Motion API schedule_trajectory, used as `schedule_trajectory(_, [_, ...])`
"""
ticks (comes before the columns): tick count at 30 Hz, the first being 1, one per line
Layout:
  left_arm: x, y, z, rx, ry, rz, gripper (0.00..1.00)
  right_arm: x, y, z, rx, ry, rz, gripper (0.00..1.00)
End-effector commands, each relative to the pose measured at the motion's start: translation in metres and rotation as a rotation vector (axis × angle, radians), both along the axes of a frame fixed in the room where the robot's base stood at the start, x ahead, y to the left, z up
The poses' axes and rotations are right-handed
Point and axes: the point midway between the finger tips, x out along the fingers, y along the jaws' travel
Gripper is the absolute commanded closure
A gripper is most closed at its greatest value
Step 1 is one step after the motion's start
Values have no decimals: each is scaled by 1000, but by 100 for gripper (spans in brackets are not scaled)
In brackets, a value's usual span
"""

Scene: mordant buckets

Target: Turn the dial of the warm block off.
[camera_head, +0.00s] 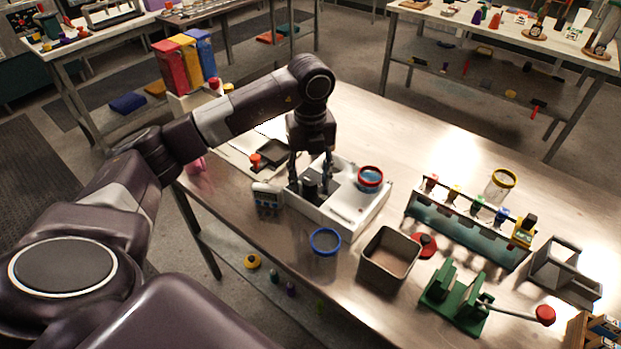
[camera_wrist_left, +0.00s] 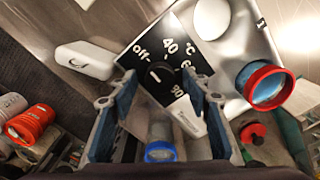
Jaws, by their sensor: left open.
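The warm block (camera_head: 345,213) is a white box on the metal table, with a red-rimmed jar (camera_head: 370,178) of blue contents on its right part. In the left wrist view its black panel (camera_wrist_left: 173,42) reads off, 40, 60, 90 and °C. The black dial (camera_wrist_left: 158,73) has a pale mark; I cannot tell for sure which label it points to. My left gripper (camera_head: 310,178) points down over the block's left part. In the wrist view its open, empty fingers (camera_wrist_left: 160,90) stand on either side of the dial; contact is not clear. My right gripper is not in view.
A blue-rimmed jar (camera_head: 324,241) and a square tin (camera_head: 390,260) stand in front. A tube rack (camera_head: 470,230) and a green press (camera_head: 455,297) are at right. Bare tabletop lies behind the block.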

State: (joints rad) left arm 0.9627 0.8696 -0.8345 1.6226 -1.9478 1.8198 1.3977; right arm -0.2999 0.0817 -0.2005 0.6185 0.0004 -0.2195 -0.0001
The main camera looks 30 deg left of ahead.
Motion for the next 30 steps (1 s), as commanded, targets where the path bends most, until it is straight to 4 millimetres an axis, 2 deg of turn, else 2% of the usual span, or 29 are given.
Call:
schedule_trajectory(5, [1, 0, 24, -1, -6, -1, 56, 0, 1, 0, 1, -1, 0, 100])
schedule_trajectory(15, [1, 0, 99, 0, -6, 0, 56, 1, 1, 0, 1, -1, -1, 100])
schedule_trajectory(21, [1, 1, 115, 1, -3, 2, 56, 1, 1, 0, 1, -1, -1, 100])
schedule_trajectory(30, [0, 0, 119, -1, -2, 2, 56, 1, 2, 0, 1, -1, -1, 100])
